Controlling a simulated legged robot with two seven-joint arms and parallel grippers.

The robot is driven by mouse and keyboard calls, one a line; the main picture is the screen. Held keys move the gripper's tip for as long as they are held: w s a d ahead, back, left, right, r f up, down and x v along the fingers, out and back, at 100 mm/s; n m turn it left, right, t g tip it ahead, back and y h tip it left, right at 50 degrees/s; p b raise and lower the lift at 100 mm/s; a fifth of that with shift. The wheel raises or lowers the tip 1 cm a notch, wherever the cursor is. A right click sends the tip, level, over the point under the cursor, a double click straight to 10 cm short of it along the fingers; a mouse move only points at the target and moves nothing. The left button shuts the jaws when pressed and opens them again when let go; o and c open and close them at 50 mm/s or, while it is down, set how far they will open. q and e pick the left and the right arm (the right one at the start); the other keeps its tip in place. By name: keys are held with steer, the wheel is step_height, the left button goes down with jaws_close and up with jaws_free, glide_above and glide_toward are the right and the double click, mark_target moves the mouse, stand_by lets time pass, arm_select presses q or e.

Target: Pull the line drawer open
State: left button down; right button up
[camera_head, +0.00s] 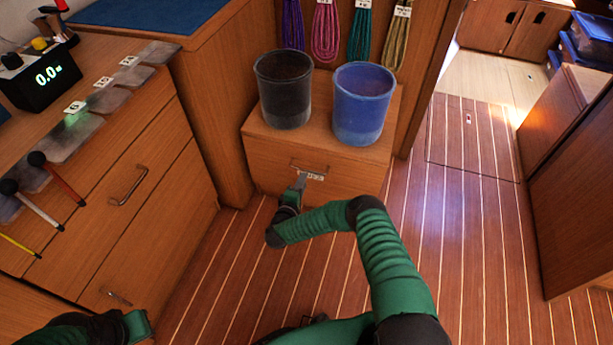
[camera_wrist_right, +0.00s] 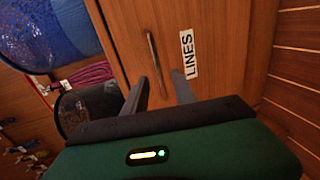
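The line drawer (camera_head: 265,160) is a wooden front below the two buckets, and it looks closed flush. Its thin metal bar handle (camera_wrist_right: 152,55) and white "LINES" label (camera_wrist_right: 188,53) show in the wrist view. My right gripper (camera_head: 301,178) is at the drawer front in the head view, by the handle. In the wrist view its two fingers (camera_wrist_right: 160,78) are apart, one on each side of the handle's near end; I cannot tell if they touch it. My left gripper (camera_head: 138,325) is partly in view at the bottom left, away from the drawer; its fingers are not clear.
A black bucket (camera_head: 284,95) and a blue bucket (camera_head: 361,105) stand on the drawer cabinet. Coiled lines (camera_head: 326,32) hang behind them. A wooden counter (camera_head: 150,110) with drawers stands at left. The striped floor (camera_head: 460,250) in front and to the right is clear.

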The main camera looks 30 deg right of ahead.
mark_target(308, 170)
steer(key=b+x, duration=0.3)
steer(key=x, duration=0.4)
steer(key=shift+w, duration=0.2)
jaws_close()
steer(key=shift+s+f, duration=0.1)
stand_by(0.9)
